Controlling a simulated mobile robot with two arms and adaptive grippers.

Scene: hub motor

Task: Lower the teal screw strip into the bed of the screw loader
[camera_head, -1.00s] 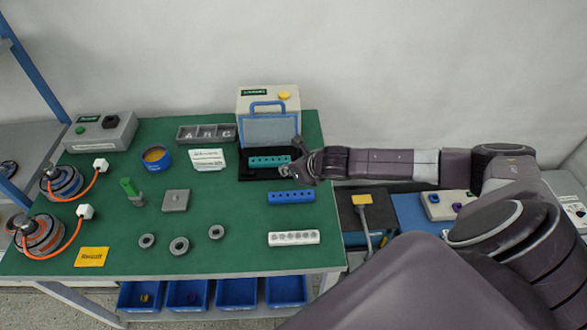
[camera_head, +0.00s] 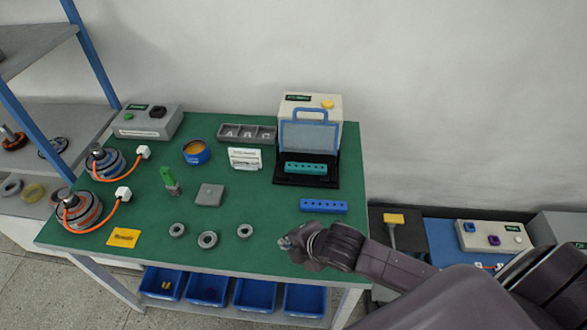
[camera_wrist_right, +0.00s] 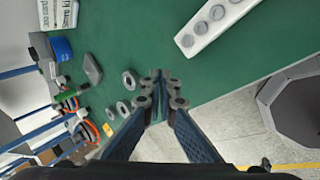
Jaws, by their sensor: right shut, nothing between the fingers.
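The teal screw strip (camera_head: 306,168) lies in the black bed (camera_head: 290,181) of the screw loader (camera_head: 311,105), in front of its blue-framed panel. No gripper touches it. My right gripper (camera_head: 289,243) is away from the loader, near the front right edge of the green table, past the blue strip. In the right wrist view the right gripper's fingers (camera_wrist_right: 160,92) are together with nothing between them. My left gripper is in neither view.
A blue strip (camera_head: 323,206) lies in front of the loader. Several grey rings (camera_head: 207,239), a grey block (camera_head: 209,195) and a green-handled tool (camera_head: 169,180) stand left on the table (camera_head: 262,205).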

